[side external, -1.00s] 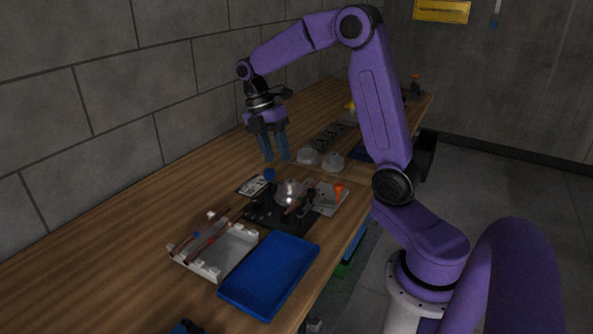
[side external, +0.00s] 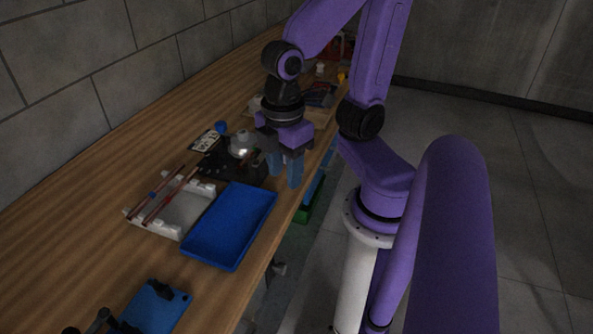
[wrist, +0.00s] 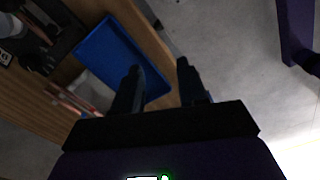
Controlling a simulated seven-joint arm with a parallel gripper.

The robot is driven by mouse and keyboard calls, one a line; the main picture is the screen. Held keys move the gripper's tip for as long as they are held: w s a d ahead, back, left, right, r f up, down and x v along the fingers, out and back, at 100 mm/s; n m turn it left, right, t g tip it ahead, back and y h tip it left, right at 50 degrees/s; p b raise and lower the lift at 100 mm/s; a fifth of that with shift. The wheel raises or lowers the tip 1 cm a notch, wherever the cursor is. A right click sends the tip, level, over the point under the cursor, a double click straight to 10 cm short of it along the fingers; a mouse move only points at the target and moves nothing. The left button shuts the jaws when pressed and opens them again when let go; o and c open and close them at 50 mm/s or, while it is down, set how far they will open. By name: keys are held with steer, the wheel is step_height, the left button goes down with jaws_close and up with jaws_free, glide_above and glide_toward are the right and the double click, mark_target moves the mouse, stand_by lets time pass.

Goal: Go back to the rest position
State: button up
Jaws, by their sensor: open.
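My gripper (side external: 286,182) is open and empty, fingers pointing down, near the front edge of the table just right of the blue tray in the side view. In the wrist view my gripper (wrist: 158,75) shows two separate dark fingers with nothing between them. Copper-coloured tubes (side external: 163,196) lie across a white rack (side external: 186,210) left of the blue tray; they also show dimly in the wrist view (wrist: 68,101).
An empty blue tray (side external: 229,226) lies at the table's front edge. A dark fixture with a shiny dome (side external: 242,144) stands behind it. A blue plate with black clamps (side external: 153,308) is at the near end.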

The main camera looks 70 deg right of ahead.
steer(key=shift+s+d+f, duration=0.1)
steer(key=shift+s+f, duration=0.05)
steer(key=shift+s, duration=0.45)
steer(key=shift+s+f, duration=0.15)
steer(key=shift+s, duration=0.4)
